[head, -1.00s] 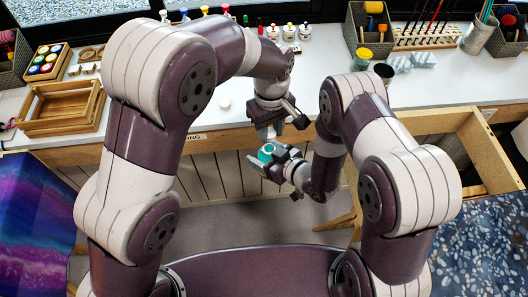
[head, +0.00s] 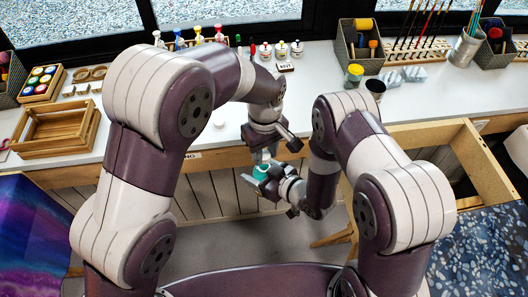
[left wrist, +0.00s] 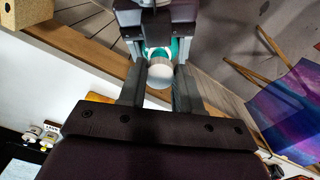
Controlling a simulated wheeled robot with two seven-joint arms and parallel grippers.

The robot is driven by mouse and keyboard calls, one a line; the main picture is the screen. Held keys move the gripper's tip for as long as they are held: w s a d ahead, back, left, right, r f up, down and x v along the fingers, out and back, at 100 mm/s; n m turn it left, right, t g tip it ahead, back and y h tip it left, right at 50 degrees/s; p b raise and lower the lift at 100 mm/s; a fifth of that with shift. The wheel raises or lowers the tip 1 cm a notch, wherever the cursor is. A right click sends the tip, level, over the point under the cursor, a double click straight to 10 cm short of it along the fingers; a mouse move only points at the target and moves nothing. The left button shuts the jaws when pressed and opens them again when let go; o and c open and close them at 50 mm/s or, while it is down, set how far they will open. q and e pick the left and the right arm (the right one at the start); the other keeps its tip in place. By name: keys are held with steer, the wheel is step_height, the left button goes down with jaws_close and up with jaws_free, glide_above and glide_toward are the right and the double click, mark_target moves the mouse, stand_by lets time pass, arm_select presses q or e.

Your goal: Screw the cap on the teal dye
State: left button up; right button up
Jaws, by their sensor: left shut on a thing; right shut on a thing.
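The teal dye (head: 261,173) is a small teal bottle held out in front of the bench edge. My right gripper (head: 262,178) is shut around it; its teal side also shows in the left wrist view (left wrist: 174,46). My left gripper (head: 266,153) is directly above the bottle. In the left wrist view, its two fingers (left wrist: 160,82) are shut on a round white cap (left wrist: 159,74), which lines up with the bottle top. I cannot tell whether cap and bottle touch. A separate small white round object (head: 219,122) lies on the bench left of my left gripper.
The white bench (head: 330,100) runs across the back. An empty wooden tray (head: 57,122) is at left, small dye bottles (head: 266,50) stand at the back, and a grey bin (head: 358,48) is at right. An open wooden drawer (head: 465,160) juts out at right.

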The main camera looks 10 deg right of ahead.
arm_select(q)
steer(key=shift+f, duration=0.9)
steer(key=shift+f, duration=0.65)
steer(key=shift+f, duration=0.25)
steer(key=o, duration=1)
steer(key=shift+s, duration=0.1)
steer(key=shift+r, duration=0.1)
steer(key=shift+d+r, duration=0.1)
step_height(320, 180, up, 4)
steer(key=shift+r, duration=0.25)
steer(key=shift+c, duration=0.4)
